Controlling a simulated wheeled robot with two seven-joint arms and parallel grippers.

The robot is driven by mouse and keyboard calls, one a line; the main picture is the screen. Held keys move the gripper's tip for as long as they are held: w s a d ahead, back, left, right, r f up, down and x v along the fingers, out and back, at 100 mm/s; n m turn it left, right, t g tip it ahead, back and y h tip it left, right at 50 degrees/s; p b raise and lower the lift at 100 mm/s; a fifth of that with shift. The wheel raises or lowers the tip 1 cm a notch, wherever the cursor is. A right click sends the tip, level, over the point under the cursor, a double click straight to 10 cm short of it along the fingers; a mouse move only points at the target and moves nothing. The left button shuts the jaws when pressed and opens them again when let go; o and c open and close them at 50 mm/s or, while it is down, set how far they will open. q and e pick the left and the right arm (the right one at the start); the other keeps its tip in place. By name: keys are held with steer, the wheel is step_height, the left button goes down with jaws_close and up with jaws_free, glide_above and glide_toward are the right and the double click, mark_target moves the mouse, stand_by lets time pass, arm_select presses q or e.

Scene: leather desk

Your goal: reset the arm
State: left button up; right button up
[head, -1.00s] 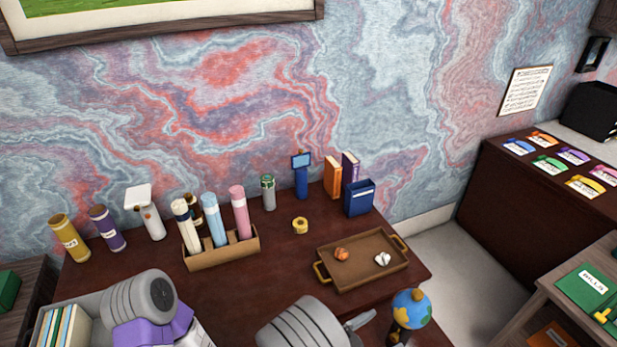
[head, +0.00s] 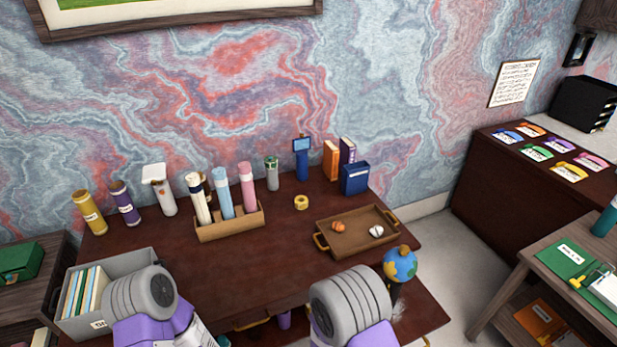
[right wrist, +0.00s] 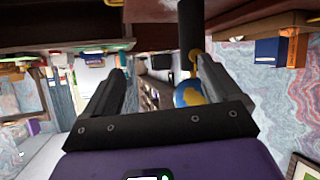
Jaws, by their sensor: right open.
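My right gripper (right wrist: 158,75) shows in the right wrist view with its two dark fingers spread apart and nothing held between them. In the head view only my right arm's grey and purple links show at the bottom centre, and its fingers are hidden. My left arm's links show at the bottom left, in front of the grey file box, and the left gripper is out of sight. A small globe (head: 400,264) stands at the desk's right front, just right of my right arm. It also shows in the right wrist view (right wrist: 187,95), partly behind one finger.
The desk (head: 270,265) is clear in its middle. A brown tray (head: 348,246) holds an orange and a white item. A tube holder (head: 230,226), bottles, books and a blue box (head: 355,178) line the back. A grey file box (head: 135,264) stands at left.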

steer(key=f+y, duration=0.1)
steer(key=f, duration=0.1)
steer(key=s+f+n+g+y, duration=0.1)
steer(key=f, duration=0.1)
steer(key=f+y, duration=0.1)
steer(key=f, duration=0.1)
steer(key=shift+s+a+f+g+y, duration=0.2)
steer(key=shift+s+a+g+y, duration=0.1)
steer(key=shift+g, duration=0.1)
steer(key=s+a+f+n+g+y, duration=0.2)
steer(key=s+a+f+g+y, duration=0.1)
steer(key=s+y, duration=0.25)
steer(key=s+a+f+n+g+y, duration=0.3)
steer(key=s+a+y, duration=0.15)
steer(key=s, duration=0.25)
step_height(320, 180, down, 10)
steer(key=b, duration=1)
steer(key=shift+w+d, duration=0.25)
